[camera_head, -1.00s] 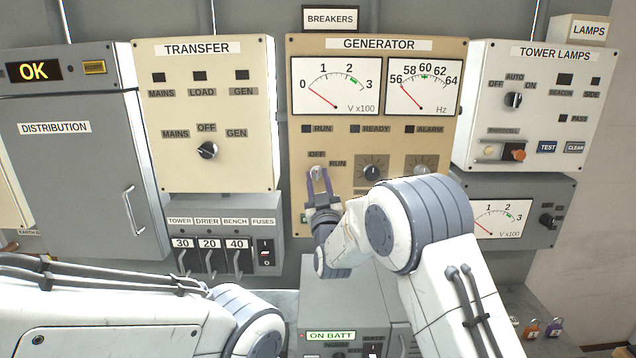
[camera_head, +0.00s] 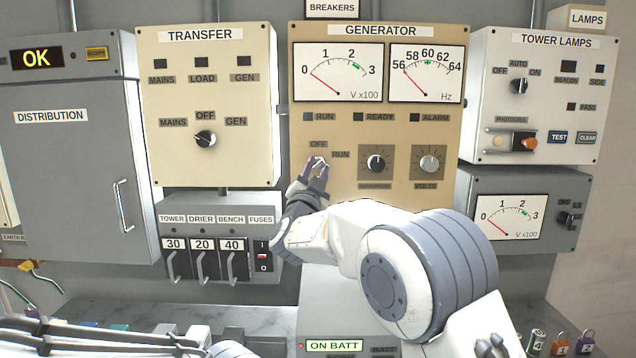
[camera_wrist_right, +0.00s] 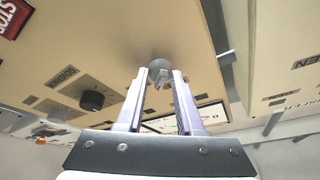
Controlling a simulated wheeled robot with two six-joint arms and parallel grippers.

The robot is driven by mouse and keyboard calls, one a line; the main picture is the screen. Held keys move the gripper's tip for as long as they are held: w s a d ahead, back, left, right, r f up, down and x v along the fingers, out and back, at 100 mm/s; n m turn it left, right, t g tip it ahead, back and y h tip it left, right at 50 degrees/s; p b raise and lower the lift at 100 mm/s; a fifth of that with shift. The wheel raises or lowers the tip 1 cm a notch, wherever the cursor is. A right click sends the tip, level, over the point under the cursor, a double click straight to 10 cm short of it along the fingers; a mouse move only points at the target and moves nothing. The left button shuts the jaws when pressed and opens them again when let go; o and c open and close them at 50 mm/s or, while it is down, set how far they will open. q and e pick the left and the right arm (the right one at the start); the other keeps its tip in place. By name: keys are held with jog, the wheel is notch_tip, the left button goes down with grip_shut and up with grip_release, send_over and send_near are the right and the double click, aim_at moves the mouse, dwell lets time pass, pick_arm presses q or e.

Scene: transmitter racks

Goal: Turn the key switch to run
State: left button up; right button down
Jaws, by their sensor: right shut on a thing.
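The key switch (camera_head: 317,161) is a small metal switch on the tan GENERATOR panel, just below the OFF label and left of the RUN label. My right gripper (camera_head: 316,171) is at it from below, tilted, with its fingers closed on the key. In the right wrist view the round metal switch (camera_wrist_right: 159,67) sits between the tips of my right gripper (camera_wrist_right: 160,77). The fingers hide part of the key, so its exact angle is hard to tell.
The dark knob (camera_head: 377,162) and the VOLTS knob (camera_head: 428,163) are right of my right gripper. The TRANSFER panel (camera_head: 176,90) and the fuse box (camera_head: 214,212) are to the left. The ON BATT unit (camera_head: 320,290) stands below my right forearm.

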jog(key=shift+a+r+m+g+h+b, duration=0.1)
jog(key=shift+m+g+h+b, duration=0.5)
jog(key=shift+m, duration=1)
jog(key=shift+h, duration=0.3)
jog(key=c, duration=0.5)
grip_release()
jog(key=shift+c, duration=0.2)
jog(key=b+v, duration=0.3)
jog(key=v, duration=0.7)
jog(key=shift+s, duration=0.2)
